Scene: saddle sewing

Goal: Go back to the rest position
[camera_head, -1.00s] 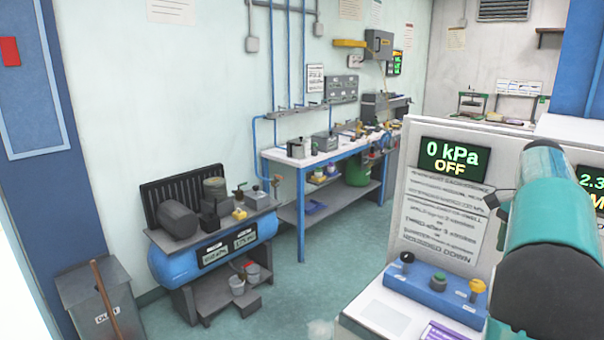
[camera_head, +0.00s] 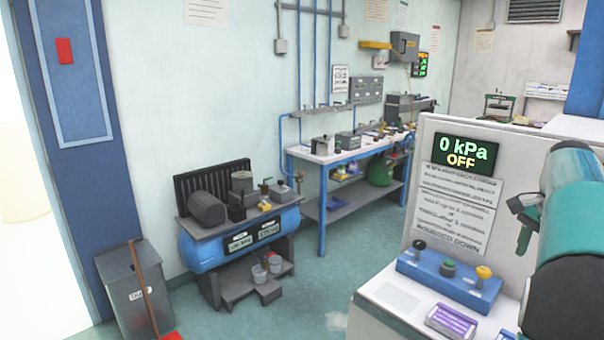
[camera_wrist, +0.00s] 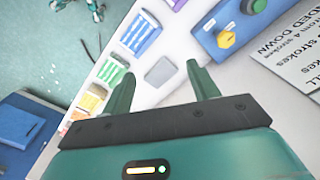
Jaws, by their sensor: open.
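My gripper (camera_wrist: 163,92) shows in the wrist view with its two green fingers apart and nothing between them. It is above a white bench top (camera_wrist: 178,48) that holds small coloured trays or cards. In the head view my teal arm fills the right edge, and a dark finger-like part of my gripper (camera_head: 524,222) shows beside it, in front of the white panel. The rest position itself is not marked in either view.
A white console (camera_head: 385,290) with a "0 kPa OFF" display (camera_head: 465,152) and a blue knob box (camera_head: 449,282) stands close at right. A blue compressor (camera_head: 240,243), a workbench (camera_head: 350,153) and a grey bin (camera_head: 137,290) stand along the wall. Green floor (camera_head: 345,255) between them is clear.

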